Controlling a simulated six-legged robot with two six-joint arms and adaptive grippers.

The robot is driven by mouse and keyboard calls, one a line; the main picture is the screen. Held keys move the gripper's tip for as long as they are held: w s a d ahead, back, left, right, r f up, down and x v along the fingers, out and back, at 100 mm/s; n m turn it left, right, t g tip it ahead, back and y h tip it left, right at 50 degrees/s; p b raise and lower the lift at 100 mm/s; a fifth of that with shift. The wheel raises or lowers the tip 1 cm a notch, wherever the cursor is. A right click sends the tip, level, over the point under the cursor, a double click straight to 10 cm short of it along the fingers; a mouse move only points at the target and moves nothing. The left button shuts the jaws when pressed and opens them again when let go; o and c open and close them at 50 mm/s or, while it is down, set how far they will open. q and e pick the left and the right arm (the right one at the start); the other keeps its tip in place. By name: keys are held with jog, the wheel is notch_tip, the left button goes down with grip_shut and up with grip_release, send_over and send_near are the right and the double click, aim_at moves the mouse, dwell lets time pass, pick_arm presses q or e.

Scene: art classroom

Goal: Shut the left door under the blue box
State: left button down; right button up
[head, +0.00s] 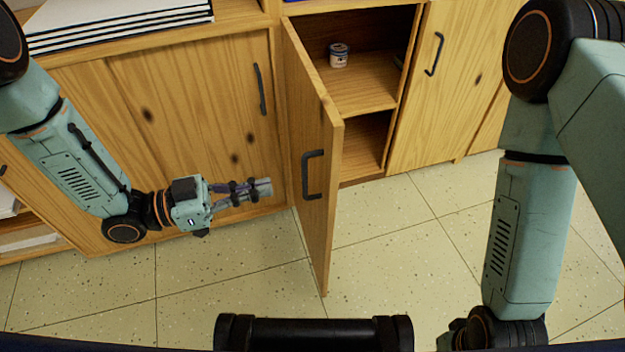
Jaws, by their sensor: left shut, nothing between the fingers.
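The open wooden door (312,160) swings out towards me from the cabinet, hinged on its left side. Its dark handle (313,175) faces left in the picture. Only a thin blue sliver (300,1), perhaps the blue box, shows at the top edge above the opening. My left gripper (264,188) is shut and empty, a little left of the door and apart from it, pointing towards its handle side. My right arm comes down at the right, but its gripper is out of view.
Inside the open cabinet a small jar (338,55) stands on the shelf (355,88). A closed door (445,80) is to the right, and closed panels (190,110) are to the left. White boards (115,22) lie on top. The tiled floor (400,215) right of the open door is clear.

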aim_at(330, 175)
pick_arm(q)
jog(key=b+x, duration=0.2)
jog(key=x, duration=0.6)
jog(key=shift+d+f, duration=0.15)
jog(key=shift+d, duration=0.05)
jog(key=shift+w+d+b, duration=0.2)
jog(key=shift+d+b, duration=0.25)
jog(key=shift+d, duration=0.3)
jog(key=shift+d, duration=0.1)
